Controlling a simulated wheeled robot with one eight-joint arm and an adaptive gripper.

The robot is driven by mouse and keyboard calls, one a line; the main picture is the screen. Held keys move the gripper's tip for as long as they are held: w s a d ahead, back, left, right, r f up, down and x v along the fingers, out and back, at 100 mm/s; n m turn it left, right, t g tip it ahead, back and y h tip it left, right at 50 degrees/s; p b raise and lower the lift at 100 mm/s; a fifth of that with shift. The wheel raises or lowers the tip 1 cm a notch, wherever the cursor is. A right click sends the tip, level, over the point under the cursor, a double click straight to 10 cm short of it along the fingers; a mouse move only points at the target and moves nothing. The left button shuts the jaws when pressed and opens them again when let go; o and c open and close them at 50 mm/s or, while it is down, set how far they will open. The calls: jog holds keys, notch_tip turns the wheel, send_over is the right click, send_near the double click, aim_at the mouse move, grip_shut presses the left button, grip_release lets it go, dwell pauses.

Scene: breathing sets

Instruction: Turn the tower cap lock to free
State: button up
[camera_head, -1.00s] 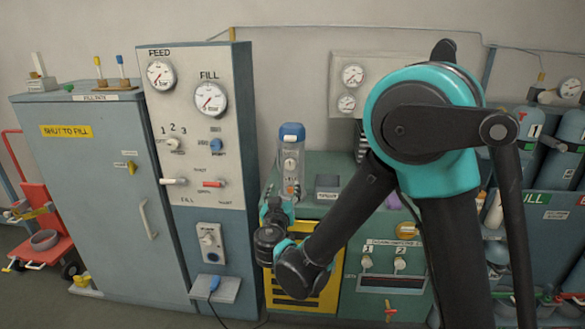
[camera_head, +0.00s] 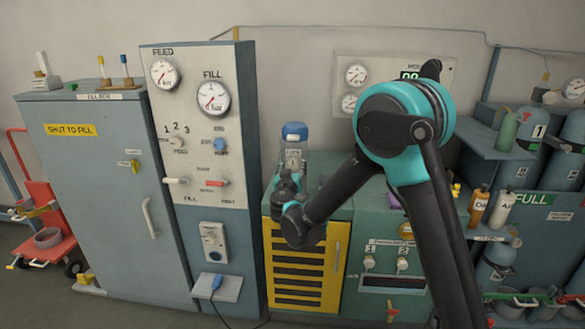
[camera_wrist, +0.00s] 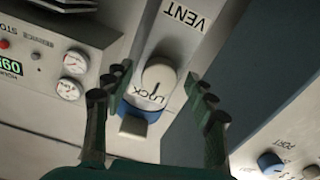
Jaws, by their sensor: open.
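The tower (camera_head: 293,154) is a narrow pale column with a blue cap (camera_head: 294,132), standing at the back of the green bench top. In the wrist view, the tower shows upside down with a round pale lock knob (camera_wrist: 158,78), the word LOCK beside it and a blue band (camera_wrist: 143,109). A VENT label is farther along the tower. My gripper (camera_wrist: 157,77) is open, with one finger on each side of the knob; I cannot tell if either touches it. In the head view, my gripper (camera_head: 288,185) is in front of the tower and hides its lower part.
A tall gauge panel (camera_head: 190,90) with knobs and levers stands close to the left of the tower. The bench (camera_head: 333,172) has a yellow slatted front (camera_head: 297,285). A wall panel with dials (camera_wrist: 73,75) shows in the wrist view. Cylinders stand at the right.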

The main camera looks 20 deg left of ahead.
jog(key=c, duration=1.2)
jog(key=shift+o, duration=0.2)
jog(key=shift+n, duration=0.3)
jog(key=n, duration=0.3)
jog(key=shift+n, duration=0.3)
jog(key=n, duration=0.4)
jog(key=shift+n, duration=0.3)
jog(key=n, duration=0.4)
jog(key=shift+n, duration=2.5)
